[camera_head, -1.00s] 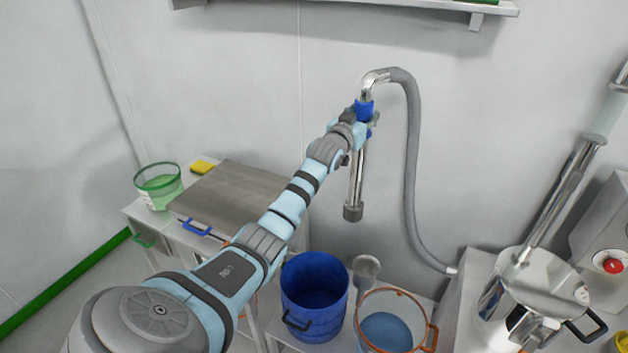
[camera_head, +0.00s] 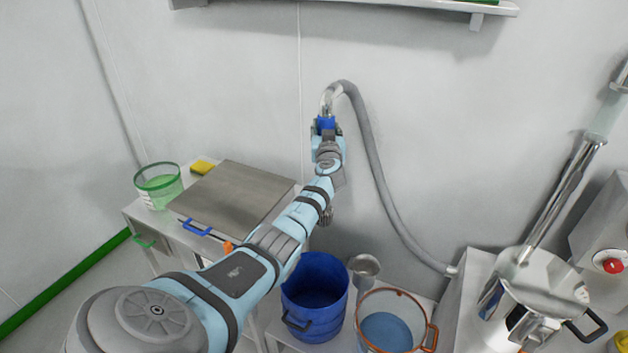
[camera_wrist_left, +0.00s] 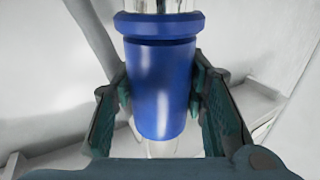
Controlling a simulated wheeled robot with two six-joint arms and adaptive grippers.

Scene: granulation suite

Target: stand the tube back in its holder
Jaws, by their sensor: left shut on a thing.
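The tube is a shiny metal pipe with a blue grip (camera_head: 326,122), a bent top and a grey hose (camera_head: 376,170). My left gripper (camera_head: 326,130) is shut on the blue grip and holds the tube up in front of the back wall. In the left wrist view the blue grip (camera_wrist_left: 158,85) sits between both fingers. My arm hides most of the lower pipe; its grey end shows beside my forearm. A grey round cup (camera_head: 365,268) stands behind the buckets; I cannot tell whether it is the holder. My right gripper is not in view.
A blue bucket (camera_head: 312,318) and a clear orange-rimmed bucket (camera_head: 432,335) stand below. A metal-topped table (camera_head: 240,185) with a green-rimmed tub (camera_head: 158,182) is at left. A steel vessel (camera_head: 545,280) is at right.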

